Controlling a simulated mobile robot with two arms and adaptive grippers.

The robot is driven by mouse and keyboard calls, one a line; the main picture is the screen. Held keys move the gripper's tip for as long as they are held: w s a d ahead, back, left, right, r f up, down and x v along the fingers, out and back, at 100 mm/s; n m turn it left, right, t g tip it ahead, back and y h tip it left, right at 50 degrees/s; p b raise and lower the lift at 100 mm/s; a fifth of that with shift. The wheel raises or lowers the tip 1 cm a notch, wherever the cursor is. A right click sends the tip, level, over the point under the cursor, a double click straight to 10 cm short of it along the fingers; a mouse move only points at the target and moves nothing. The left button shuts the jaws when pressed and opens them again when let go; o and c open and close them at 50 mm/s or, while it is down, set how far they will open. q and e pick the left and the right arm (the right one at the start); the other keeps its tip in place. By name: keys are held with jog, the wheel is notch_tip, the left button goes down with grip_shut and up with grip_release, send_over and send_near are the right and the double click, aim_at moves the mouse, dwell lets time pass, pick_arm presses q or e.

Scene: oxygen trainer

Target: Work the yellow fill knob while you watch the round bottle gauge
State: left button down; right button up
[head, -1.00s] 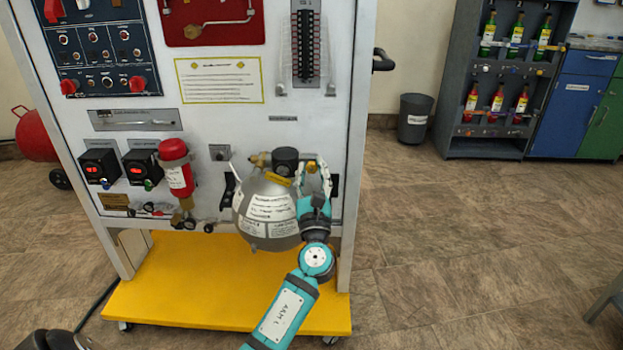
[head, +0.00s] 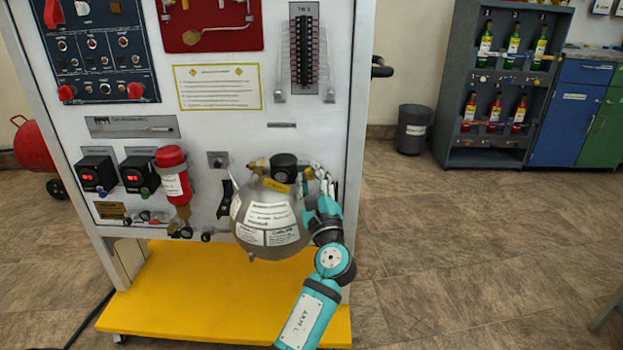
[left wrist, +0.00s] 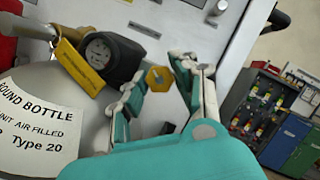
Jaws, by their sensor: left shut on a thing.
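The grey round bottle (head: 275,217) hangs at the front of the white panel; its label reads in the left wrist view (left wrist: 38,112). The bottle gauge (head: 284,167) is a black round housing on top. Its pale dial (left wrist: 98,52) faces the left wrist camera, but the needle is too small to read. The yellow fill knob (left wrist: 159,78) is a small hexagon to the right of the gauge. My left gripper (left wrist: 163,82) is shut on the knob, a finger on either side; in the head view the gripper (head: 318,180) partly covers it. My right gripper is out of view.
A yellow tag (head: 276,186) hangs by the gauge. A red cylinder (head: 173,176) and two boxes with red displays stand left of the bottle. A yellow base shelf (head: 220,305) lies below. The floor to the right is clear up to a grey bin (head: 412,130).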

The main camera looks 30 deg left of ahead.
pick_arm(q)
jog(key=c, duration=1.3)
grip_release()
jog(key=v, duration=1.2)
